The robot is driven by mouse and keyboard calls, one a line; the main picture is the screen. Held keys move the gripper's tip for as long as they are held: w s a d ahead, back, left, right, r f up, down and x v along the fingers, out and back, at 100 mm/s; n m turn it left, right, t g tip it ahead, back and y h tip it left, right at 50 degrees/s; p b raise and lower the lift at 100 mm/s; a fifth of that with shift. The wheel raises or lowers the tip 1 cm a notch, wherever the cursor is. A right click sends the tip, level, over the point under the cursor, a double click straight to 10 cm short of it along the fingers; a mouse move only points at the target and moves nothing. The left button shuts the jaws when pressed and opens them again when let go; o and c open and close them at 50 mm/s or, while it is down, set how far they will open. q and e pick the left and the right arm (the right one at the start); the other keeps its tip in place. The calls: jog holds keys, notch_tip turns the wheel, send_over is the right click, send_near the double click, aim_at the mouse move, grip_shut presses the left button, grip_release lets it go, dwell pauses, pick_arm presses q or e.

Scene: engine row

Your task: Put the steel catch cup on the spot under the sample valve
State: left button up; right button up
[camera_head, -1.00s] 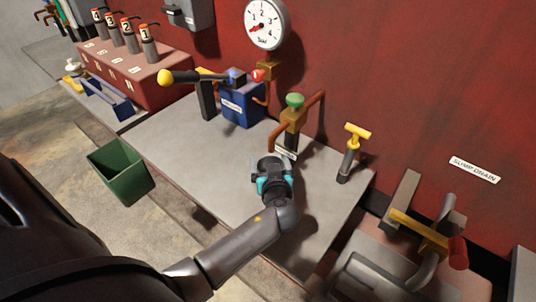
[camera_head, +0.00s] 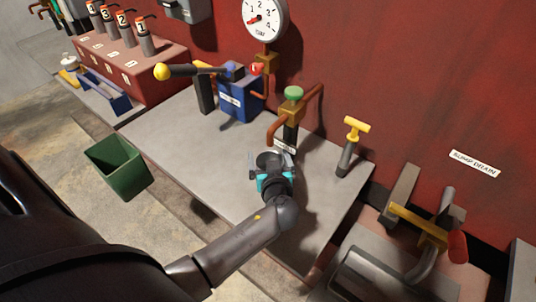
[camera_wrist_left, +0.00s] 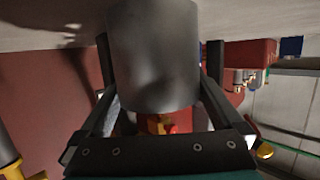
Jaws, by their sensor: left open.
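The steel catch cup (camera_head: 268,160) stands upright on the grey bench, just in front of the sample valve (camera_head: 291,112) with its green knob and copper spout. The spout end is close behind the cup in the head view; I cannot tell if it is exactly above it. My left gripper (camera_head: 271,162) is open, with one finger on each side of the cup. The spot is hidden. My right gripper is not in view.
A yellow T-handle (camera_head: 354,130) stands right of the valve. A blue box (camera_head: 240,98) with a yellow-knobbed lever is to the left. A green bin (camera_head: 118,167) is left of the bench (camera_head: 190,130). The sump drain handle (camera_head: 420,222) is at right.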

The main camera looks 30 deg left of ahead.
pick_arm(q)
jog(key=v, duration=1.1)
jog(key=shift+s, duration=0.1)
